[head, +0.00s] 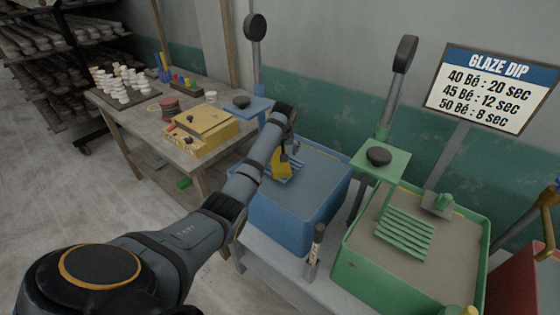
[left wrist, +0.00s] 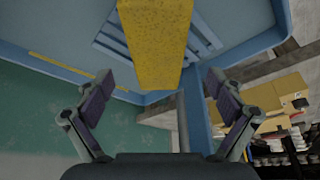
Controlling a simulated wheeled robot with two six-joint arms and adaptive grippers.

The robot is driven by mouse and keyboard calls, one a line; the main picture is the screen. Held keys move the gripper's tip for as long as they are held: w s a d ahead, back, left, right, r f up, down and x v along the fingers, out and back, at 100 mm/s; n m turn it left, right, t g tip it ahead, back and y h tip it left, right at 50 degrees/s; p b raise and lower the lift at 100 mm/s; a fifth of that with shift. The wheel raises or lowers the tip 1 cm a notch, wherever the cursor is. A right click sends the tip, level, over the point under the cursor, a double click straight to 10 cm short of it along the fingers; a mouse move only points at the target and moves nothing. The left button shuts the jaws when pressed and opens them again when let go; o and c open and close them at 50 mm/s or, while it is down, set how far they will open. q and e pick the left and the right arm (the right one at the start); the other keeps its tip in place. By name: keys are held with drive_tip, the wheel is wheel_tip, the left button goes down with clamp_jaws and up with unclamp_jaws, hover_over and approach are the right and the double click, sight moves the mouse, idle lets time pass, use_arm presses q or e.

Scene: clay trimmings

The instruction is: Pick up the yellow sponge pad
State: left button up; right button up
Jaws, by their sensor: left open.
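The yellow sponge pad (head: 281,168) is at the blue tub, by the blue slatted rack (head: 296,169), and my left gripper partly hides it in the head view. In the left wrist view the pad (left wrist: 155,42) is a long yellow block reaching down from the top edge, in front of the slats. My left gripper (left wrist: 159,80) is open, with one finger on each side of the pad's near end and a visible gap on both sides. In the head view this gripper (head: 287,148) is over the tub's back left part. My right gripper is not in view.
The blue tub (head: 275,213) and a green tub (head: 345,262) hold greyish contents. A green slatted rack (head: 404,235) lies in the green one. A dark-handled tool (head: 316,245) stands between them. A wooden table (head: 150,130) at left carries a yellow box (head: 208,122) and white pieces.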

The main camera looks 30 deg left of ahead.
use_arm(q)
drive_tip(key=shift+p+x, duration=0.45)
drive_tip(key=shift+x, duration=0.35)
drive_tip(key=x, duration=0.3)
drive_tip(key=shift+w+f, duration=0.1)
drive_tip(key=shift+w, duration=0.15)
drive_tip(key=shift+f, duration=0.1)
drive_tip(key=shift+c, duration=1.4)
drive_tip(key=c, duration=1)
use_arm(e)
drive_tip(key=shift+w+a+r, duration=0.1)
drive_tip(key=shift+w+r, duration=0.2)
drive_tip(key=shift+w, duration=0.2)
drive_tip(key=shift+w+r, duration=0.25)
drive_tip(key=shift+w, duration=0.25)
